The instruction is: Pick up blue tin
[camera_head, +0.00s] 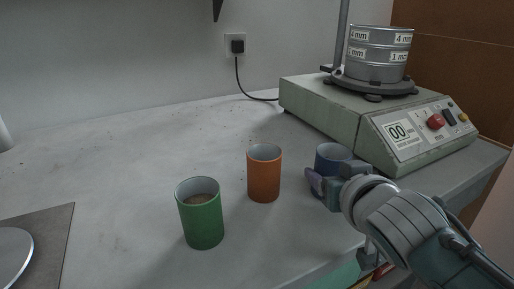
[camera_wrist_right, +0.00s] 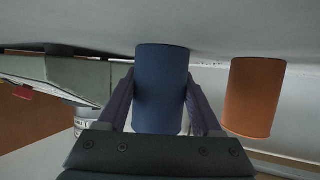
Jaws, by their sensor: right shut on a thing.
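The blue tin (camera_head: 331,153) stands on the bench at the right, near the front of the sieve shaker. My right gripper (camera_head: 326,187) is at the tin and partly covers it in the head view. In the right wrist view the blue tin (camera_wrist_right: 161,88) is between the two fingers of my right gripper (camera_wrist_right: 161,108), which are shut on its sides. My left gripper is not in the head view.
An orange tin (camera_head: 264,174) stands just left of the blue tin, and a green tin (camera_head: 202,215) with brown contents is further left and nearer. The green sieve shaker (camera_head: 325,104) with stacked sieves (camera_head: 378,55) stands behind. The bench (camera_head: 130,160) is clear at the back left.

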